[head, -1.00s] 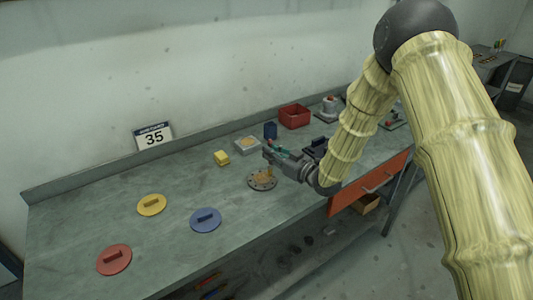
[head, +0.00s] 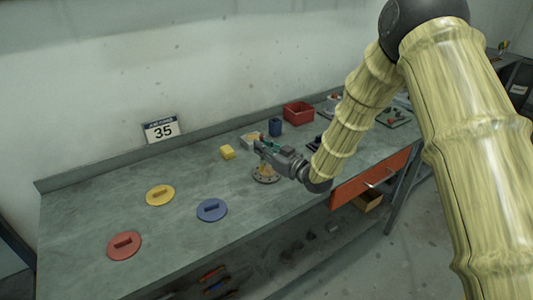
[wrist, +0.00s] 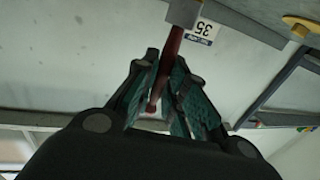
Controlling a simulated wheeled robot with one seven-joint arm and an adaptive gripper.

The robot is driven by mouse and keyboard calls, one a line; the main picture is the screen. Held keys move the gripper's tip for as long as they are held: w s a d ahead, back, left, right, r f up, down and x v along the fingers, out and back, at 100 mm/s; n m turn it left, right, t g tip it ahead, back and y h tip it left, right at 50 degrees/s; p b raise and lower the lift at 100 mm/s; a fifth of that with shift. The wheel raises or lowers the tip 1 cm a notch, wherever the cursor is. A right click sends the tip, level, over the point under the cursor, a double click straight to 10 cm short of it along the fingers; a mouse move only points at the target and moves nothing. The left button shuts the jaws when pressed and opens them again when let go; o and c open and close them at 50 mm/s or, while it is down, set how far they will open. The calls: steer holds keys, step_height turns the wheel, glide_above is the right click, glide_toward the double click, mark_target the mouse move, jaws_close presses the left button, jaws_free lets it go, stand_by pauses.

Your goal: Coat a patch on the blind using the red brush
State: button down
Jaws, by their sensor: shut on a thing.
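My gripper (head: 262,148) is above the round bolted metal blind (head: 265,180) on the workbench. In the wrist view my gripper (wrist: 166,78) is shut on the red handle of the brush (wrist: 169,58). The brush's grey ferrule (wrist: 183,13) reaches the top edge of that view, and its bristles are out of frame. In the head view a tan shape shows between the gripper and the blind. I cannot tell whether it is the bristles or whether it touches the blind. The gripper and arm hide part of the area.
Red (head: 124,246), yellow (head: 160,195) and blue (head: 212,210) handled discs lie on the bench's left part. A yellow block (head: 227,152), a blue cup (head: 275,127) and a red bin (head: 298,113) stand toward the back. A sign reading 35 (head: 161,130) stands by the wall.

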mark_target(262, 135)
steer(key=shift+s+a+r+p, duration=0.15)
steer(key=shift+r+p, duration=0.1)
steer(key=shift+r, duration=0.35)
steer(key=shift+w+a+r+p, duration=0.15)
steer(key=shift+r+p, duration=0.1)
steer(key=shift+r, duration=0.35)
steer(key=shift+s+d+r+p, duration=0.15)
steer(key=shift+r+p, duration=0.5)
steer(key=shift+r, duration=0.9)
